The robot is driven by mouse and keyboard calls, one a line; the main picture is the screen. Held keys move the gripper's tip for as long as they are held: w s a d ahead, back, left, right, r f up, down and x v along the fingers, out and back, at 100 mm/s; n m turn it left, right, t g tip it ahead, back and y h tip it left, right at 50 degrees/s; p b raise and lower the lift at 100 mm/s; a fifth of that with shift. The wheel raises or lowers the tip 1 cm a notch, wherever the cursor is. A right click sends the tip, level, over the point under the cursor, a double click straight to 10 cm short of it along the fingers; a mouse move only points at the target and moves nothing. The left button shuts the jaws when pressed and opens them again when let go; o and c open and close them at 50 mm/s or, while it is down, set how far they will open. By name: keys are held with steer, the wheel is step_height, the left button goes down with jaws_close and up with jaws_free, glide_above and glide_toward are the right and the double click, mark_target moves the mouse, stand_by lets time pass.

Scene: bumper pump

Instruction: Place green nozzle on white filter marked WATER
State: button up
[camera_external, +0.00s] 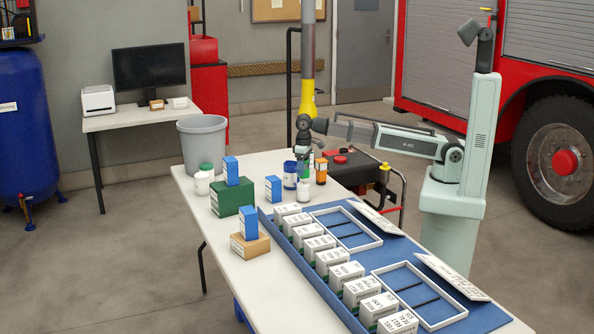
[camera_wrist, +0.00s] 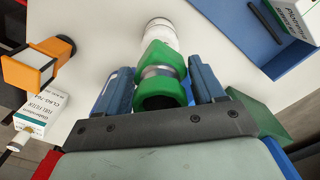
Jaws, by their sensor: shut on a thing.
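My gripper (camera_external: 303,152) is at the far end of the table with its arm reaching in from the right. In the wrist view, its two blue fingers are closed on the green nozzle (camera_wrist: 162,56), one on each side, around its grey metal band. A white cylinder (camera_wrist: 161,33) shows just beyond the nozzle's far end, in line with it. In the external view, a small white cylinder (camera_external: 303,188) stands on the table near and below the gripper. I cannot read a WATER mark on it, and cannot tell whether the nozzle touches it.
A blue jar (camera_external: 290,176) and an orange bottle (camera_external: 321,172) stand close beside the gripper. A blue tray (camera_external: 315,272) holds a row of white boxes and two white frames. Blue, green (camera_external: 231,197) and tan boxes stand at left. The table's front left is clear.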

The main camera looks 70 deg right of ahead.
steer(key=shift+f, duration=1.2)
steer(key=shift+f, duration=0.1)
steer(key=o, duration=1.2)
step_height(320, 180, up, 12)
steer(key=shift+r, duration=0.1)
